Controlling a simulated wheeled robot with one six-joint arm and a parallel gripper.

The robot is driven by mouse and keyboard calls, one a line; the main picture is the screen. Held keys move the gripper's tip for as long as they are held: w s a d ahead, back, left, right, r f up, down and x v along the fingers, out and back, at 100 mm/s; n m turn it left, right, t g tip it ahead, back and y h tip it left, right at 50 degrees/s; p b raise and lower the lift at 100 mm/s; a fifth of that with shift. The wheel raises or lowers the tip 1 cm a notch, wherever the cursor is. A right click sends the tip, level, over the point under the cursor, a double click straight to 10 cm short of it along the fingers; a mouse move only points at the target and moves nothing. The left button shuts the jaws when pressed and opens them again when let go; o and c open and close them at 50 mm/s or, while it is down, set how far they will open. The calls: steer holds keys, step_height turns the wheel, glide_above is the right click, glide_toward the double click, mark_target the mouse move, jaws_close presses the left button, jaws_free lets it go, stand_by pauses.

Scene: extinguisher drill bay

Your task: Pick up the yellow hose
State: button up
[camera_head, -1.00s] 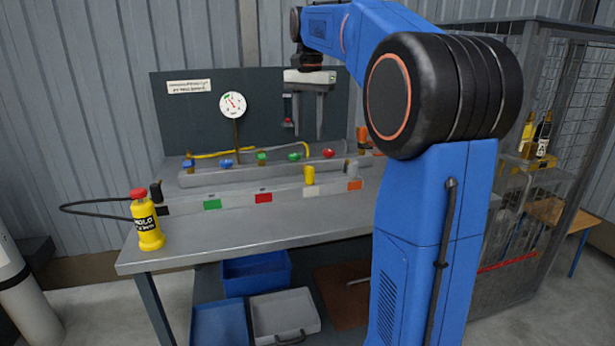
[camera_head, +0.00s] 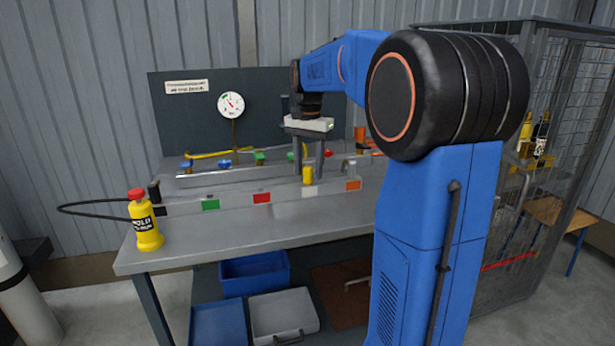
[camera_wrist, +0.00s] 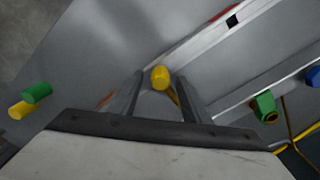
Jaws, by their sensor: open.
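A short yellow upright piece (camera_head: 308,174), likely the yellow hose's end, stands at the front rail of the bench. In the wrist view its rounded yellow top (camera_wrist: 160,77) shows between my fingers, with a thin yellow strip trailing below it. My gripper (camera_head: 309,170) is open and points down, one finger on each side of the piece. I cannot tell whether the fingers touch it. Yellow tubing (camera_head: 207,155) lies along the back of the bench; whether it joins this piece is hidden.
A yellow extinguisher (camera_head: 144,222) with a red top and black hose stands at the bench's left end. Coloured labels line the front rail (camera_head: 235,201). A gauge (camera_head: 231,105) is on the back panel. A mesh cage (camera_head: 560,130) stands at the right. The bench front (camera_head: 230,230) is clear.

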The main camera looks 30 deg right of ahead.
steer(key=shift+f, duration=0.2)
jaws_close()
step_height(320, 180, up, 10)
stand_by(0.7)
